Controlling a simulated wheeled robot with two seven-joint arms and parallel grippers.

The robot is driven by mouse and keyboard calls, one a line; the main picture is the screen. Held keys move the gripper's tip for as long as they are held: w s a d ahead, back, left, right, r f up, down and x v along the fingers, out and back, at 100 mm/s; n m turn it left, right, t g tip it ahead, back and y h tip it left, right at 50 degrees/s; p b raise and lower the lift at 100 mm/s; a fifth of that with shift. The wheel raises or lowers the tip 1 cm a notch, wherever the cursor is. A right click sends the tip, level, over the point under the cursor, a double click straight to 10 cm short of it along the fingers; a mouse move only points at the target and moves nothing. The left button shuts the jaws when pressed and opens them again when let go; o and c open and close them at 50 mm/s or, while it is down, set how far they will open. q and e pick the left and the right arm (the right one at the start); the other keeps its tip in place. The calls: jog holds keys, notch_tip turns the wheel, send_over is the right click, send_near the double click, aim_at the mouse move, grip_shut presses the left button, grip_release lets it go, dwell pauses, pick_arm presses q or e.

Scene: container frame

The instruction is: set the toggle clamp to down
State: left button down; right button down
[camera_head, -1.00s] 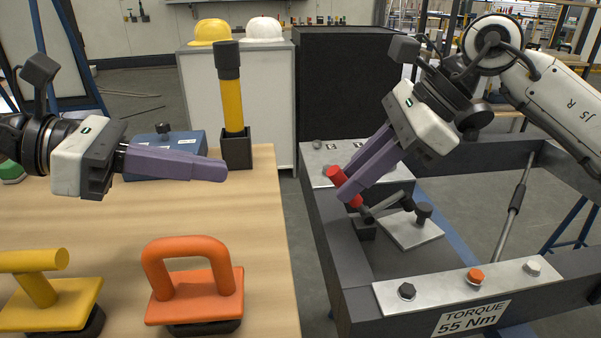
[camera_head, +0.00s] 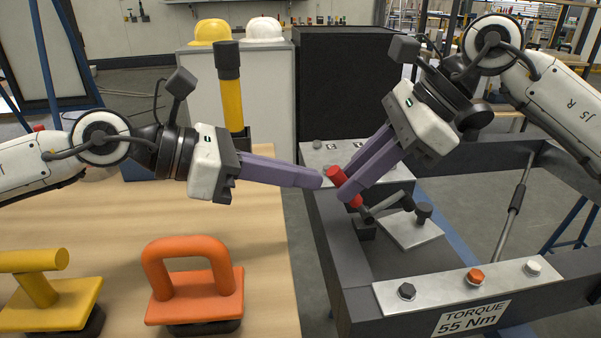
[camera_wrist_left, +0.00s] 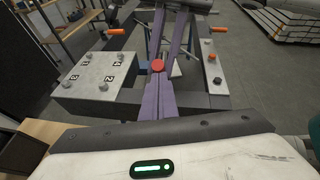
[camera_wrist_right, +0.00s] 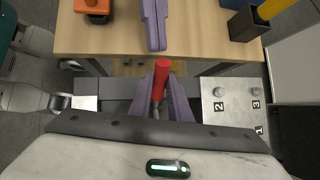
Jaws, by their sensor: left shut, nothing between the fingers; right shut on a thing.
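The toggle clamp's red handle (camera_head: 340,181) stands tilted up and to the left over the dark frame's inner corner. The clamp's grey arm (camera_head: 385,204) reaches right to a black-tipped spindle (camera_head: 424,212) above a metal plate. My right gripper (camera_head: 350,190) is shut on the red handle; the handle shows between its purple fingers in the right wrist view (camera_wrist_right: 160,78). My left gripper (camera_head: 320,180) is shut and empty, its fingertips close to the handle's left side. In the left wrist view the red handle end (camera_wrist_left: 157,66) shows just beyond the left fingertips; I cannot tell whether they touch.
A wooden table (camera_head: 270,280) with an orange suction lifter (camera_head: 195,285) and a yellow one (camera_head: 45,290) is at left. A torque label (camera_head: 470,318) and several bolts sit on the frame's front beam. A numbered plate (camera_head: 330,155) lies behind the clamp.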

pick_arm(q)
jog(key=shift+d+r, duration=0.1)
jog(key=shift+d, duration=0.1)
jog(key=shift+w+d+r, duration=0.15)
jog(key=shift+d+r, duration=0.45)
jog(key=shift+d, duration=0.1)
pick_arm(e)
jog(key=shift+s+a, duration=0.1)
jog(key=shift+s, duration=0.05)
jog(key=c, duration=2.1)
grip_release()
pick_arm(q)
jog(key=shift+w, duration=0.1)
pick_arm(e)
jog(key=o, duration=0.4)
jog(key=shift+f, duration=0.1)
jog(key=shift+c, duration=0.2)
pick_arm(q)
jog(key=shift+f, duration=0.15)
pick_arm(e)
jog(key=shift+o, duration=0.5)
